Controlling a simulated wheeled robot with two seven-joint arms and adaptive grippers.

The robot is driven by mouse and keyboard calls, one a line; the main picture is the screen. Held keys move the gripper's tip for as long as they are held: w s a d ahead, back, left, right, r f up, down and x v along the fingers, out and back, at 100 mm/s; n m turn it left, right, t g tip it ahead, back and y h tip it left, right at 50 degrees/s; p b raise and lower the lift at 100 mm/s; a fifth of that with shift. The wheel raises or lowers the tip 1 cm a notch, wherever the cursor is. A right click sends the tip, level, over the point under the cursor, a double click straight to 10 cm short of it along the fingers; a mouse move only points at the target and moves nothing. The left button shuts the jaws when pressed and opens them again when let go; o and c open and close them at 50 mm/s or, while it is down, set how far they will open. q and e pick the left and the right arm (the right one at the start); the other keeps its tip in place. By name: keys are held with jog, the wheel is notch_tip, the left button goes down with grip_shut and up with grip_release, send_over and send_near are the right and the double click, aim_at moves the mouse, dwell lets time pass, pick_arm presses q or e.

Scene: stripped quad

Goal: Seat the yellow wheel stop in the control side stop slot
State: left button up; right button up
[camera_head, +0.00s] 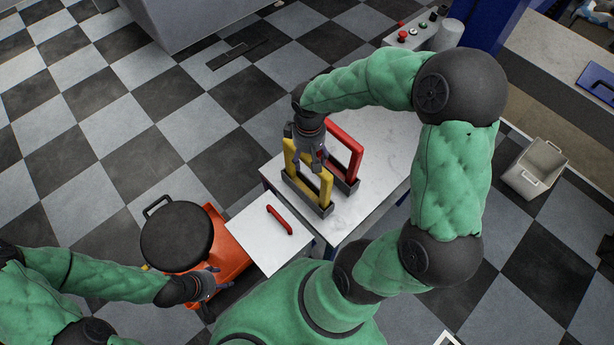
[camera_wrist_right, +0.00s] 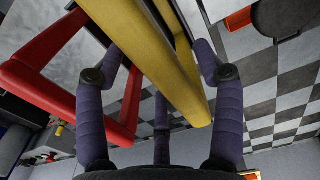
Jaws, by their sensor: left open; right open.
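The yellow wheel stop (camera_head: 325,188) is an upright yellow frame. Its foot is at a dark slotted holder (camera_head: 306,196) on the white table; whether it is fully down in the slot I cannot tell. My right gripper (camera_head: 312,160) is at the top of the yellow frame, hiding part of it. In the right wrist view, the yellow bar (camera_wrist_right: 150,45) runs between the spread purple fingers of my right gripper (camera_wrist_right: 158,65), which is open. A red frame (camera_head: 346,148) stands beside it at a second dark holder (camera_head: 345,184). My left gripper (camera_head: 212,280) is open and empty at lower left.
The white table (camera_head: 385,150) has bare surface right of the red frame. A lower white panel with a red handle (camera_head: 280,220) adjoins it. A black round seat (camera_head: 176,236) and orange body (camera_head: 232,258) are left. A control box (camera_head: 410,34) with buttons stands behind.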

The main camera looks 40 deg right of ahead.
jog(key=shift+r, duration=0.1)
grip_shut()
